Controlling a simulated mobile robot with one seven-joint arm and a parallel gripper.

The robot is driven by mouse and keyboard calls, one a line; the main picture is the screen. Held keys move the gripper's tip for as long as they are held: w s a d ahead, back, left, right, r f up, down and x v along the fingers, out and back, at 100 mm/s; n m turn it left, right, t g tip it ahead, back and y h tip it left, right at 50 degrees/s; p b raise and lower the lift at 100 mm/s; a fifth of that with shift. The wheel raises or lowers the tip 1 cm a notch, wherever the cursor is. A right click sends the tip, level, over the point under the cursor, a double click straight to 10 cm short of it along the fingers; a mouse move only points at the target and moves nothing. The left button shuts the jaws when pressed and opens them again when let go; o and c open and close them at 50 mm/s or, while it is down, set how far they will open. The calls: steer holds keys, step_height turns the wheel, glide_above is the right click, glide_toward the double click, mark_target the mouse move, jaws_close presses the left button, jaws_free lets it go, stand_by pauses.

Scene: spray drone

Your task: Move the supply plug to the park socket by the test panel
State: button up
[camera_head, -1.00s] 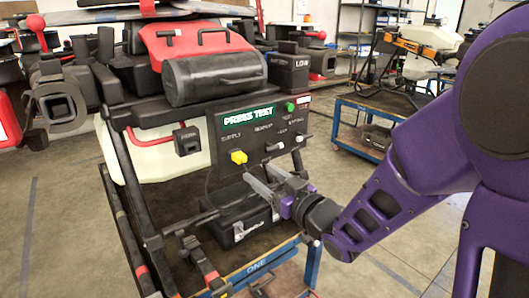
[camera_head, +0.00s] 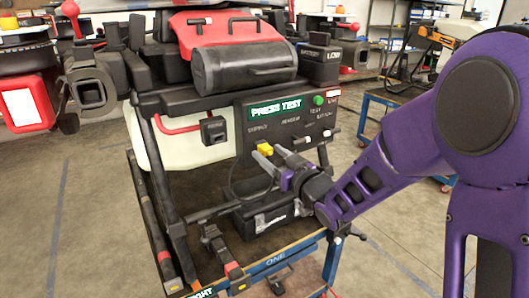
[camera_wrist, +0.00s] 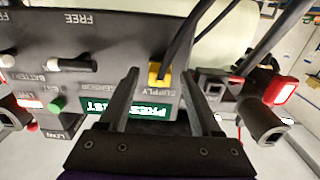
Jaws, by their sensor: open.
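The yellow supply plug (camera_head: 265,149) sits on the dark test panel (camera_head: 247,133) under the SUPPLY label, with a black cable running from it. It also shows in the wrist view (camera_wrist: 157,74), where the panel is upside down. My gripper (camera_head: 268,153) is open in front of the panel. In the wrist view its two fingers (camera_wrist: 160,76) lie to either side of the plug, with gaps; I cannot tell how far they reach along it. A small black box (camera_head: 213,130) at a red bar left of the panel may be the park socket; its label is unreadable.
Other connectors (camera_wrist: 76,65) and a green button (camera_head: 318,100) are on the panel. A black case (camera_head: 262,214) sits below my gripper on the blue cart (camera_head: 270,262). A grey cylinder (camera_head: 246,68) overhangs above. Open floor lies left of the cart.

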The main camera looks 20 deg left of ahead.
steer(key=shift+w+a, duration=0.35)
steer(key=shift+b, duration=0.65)
stand_by(1.1)
jaws_close()
steer(key=shift+s+d, duration=0.1)
steer(key=shift+d, duration=0.05)
stand_by(1.3)
steer(key=shift+b+v, duration=0.4)
steer(key=shift+v, duration=2.45)
